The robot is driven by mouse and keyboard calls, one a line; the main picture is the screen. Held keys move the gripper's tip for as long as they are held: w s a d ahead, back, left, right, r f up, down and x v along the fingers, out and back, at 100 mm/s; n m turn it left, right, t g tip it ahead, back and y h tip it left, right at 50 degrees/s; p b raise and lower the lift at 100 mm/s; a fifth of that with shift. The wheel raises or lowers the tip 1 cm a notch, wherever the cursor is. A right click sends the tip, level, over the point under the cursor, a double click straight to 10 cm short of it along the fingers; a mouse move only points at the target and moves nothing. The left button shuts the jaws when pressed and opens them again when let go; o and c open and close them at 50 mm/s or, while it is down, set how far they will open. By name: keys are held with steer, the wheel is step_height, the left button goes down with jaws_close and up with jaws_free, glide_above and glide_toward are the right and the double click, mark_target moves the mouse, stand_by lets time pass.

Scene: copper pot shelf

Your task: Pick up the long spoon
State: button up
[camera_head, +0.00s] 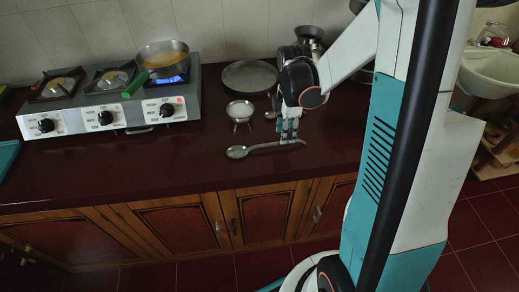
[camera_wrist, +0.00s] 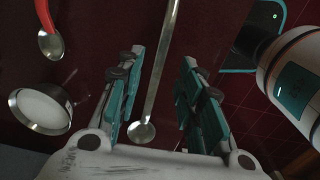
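The long metal spoon (camera_head: 237,152) lies on the dark red counter near its front edge, its bowl at the left and its thin handle running right. My gripper (camera_head: 290,136) points down over the handle's right part. In the wrist view the spoon's thin shaft (camera_wrist: 162,65) runs between my two spread fingers (camera_wrist: 160,95), with a rounded end low in the gap. The gripper is open, with room on both sides of the shaft. I cannot tell how high the fingertips are above the counter.
A small metal bowl (camera_head: 240,111) stands behind the spoon, left of my gripper. A red-handled spoon (camera_wrist: 50,43) is near it. A dark round plate (camera_head: 250,76) and a lit stove (camera_head: 110,102) with a pan (camera_head: 163,60) are farther back. The counter left of the spoon is clear.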

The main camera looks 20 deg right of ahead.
mark_target(268, 147)
steer(key=f, duration=0.1)
steer(key=f+b, duration=0.1)
steer(key=f, duration=0.1)
steer(key=f+b, duration=0.1)
steer(key=shift+d+f, duration=0.25)
steer(key=shift+f, duration=0.05)
jaws_close()
steer(key=shift+r, duration=0.2)
